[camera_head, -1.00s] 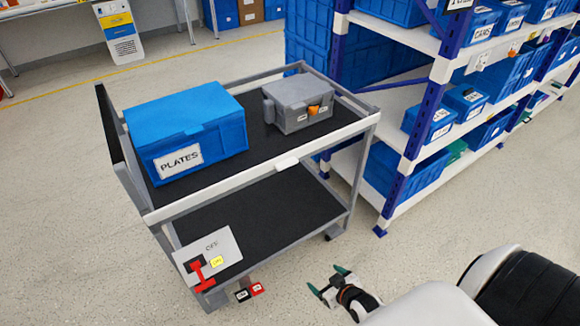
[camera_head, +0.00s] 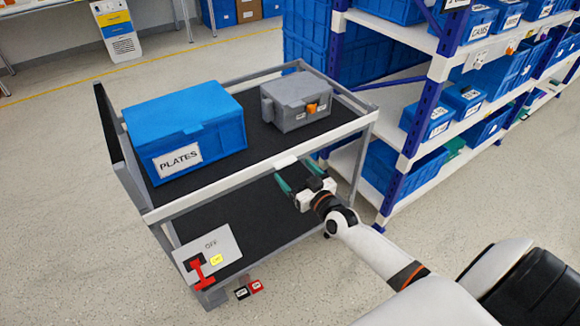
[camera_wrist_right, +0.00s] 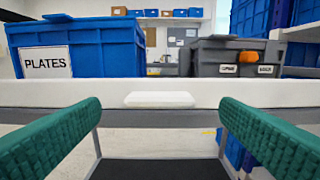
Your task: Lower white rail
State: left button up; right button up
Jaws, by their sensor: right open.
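The white rail (camera_head: 220,186) runs along the front top edge of a grey cart. A small white block (camera_head: 287,162) sits at the middle of the rail. My right gripper (camera_head: 297,175) is open and empty in front of the rail, close to the block. In the right wrist view, the rail (camera_wrist_right: 60,94) crosses the picture, and the block (camera_wrist_right: 160,99) is centred beyond and between the green fingers. The fingers look apart from it. My left gripper is out of view.
On the cart's black top shelf (camera_head: 258,150) stand a blue PLATES box (camera_head: 215,120) and a grey box with an orange switch (camera_head: 300,102). A plate marked OFF with a red part (camera_head: 203,272) is at the cart's lower left corner. Blue-and-white shelving (camera_head: 412,135) stands to the right.

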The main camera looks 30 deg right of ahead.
aim_at(288, 165)
jog(key=shift+w, duration=1.7)
jog(key=c, duration=1.4)
notch_tip(288, 165, down, 6)
jog(key=b, duration=0.4)
jog(key=shift+r+b, duration=0.1)
jog(key=shift+b, duration=0.25)
jog(key=shift+s+a, duration=0.1)
jog(key=o, duration=1.4)
